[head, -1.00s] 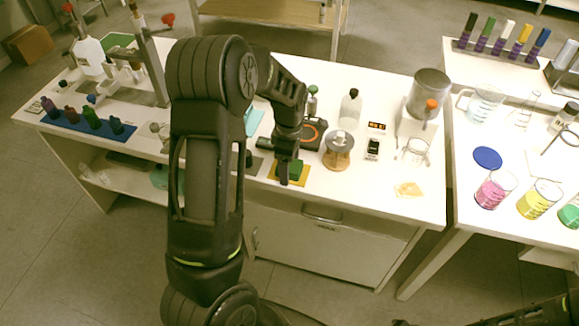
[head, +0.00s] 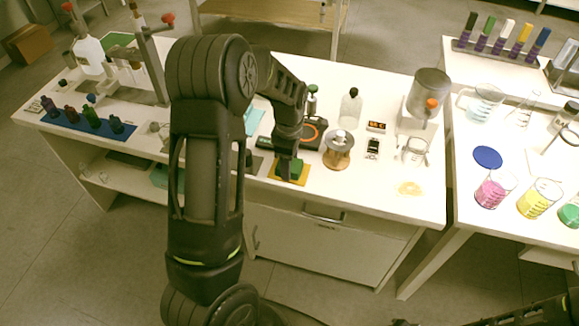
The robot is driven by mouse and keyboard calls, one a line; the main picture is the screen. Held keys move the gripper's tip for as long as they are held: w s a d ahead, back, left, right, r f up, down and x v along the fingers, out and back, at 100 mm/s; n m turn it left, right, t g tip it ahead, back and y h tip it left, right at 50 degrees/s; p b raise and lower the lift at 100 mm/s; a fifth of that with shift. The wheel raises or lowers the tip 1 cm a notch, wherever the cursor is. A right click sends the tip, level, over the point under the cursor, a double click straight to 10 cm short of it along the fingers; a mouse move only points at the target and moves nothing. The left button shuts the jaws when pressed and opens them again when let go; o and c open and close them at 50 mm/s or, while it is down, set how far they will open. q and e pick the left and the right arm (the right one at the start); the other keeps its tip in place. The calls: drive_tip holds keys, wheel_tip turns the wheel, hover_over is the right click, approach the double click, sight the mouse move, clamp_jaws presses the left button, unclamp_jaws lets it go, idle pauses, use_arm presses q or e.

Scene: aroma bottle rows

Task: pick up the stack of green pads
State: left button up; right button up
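The stack of green pads (head: 296,170) lies on a yellow mat (head: 301,180) near the front edge of the middle table. My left gripper (head: 285,172) points down at the stack, its fingers at the left side of the pads and partly covering them. I cannot tell whether the fingers are open or shut on the pads. The stack appears to rest on the mat.
A glass vessel on a wooden stand (head: 338,152) stands right of the mat. A blue rack of small bottles (head: 88,123) lies far left. The table front right of the mat is mostly clear.

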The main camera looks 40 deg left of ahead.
use_arm(q)
drive_tip(key=c, duration=0.5)
drive_tip(key=shift+r, duration=0.1)
drive_tip(key=shift+c, duration=0.2)
wheel_tip(320, 180, up, 10)
drive_tip(key=shift+b, duration=0.35)
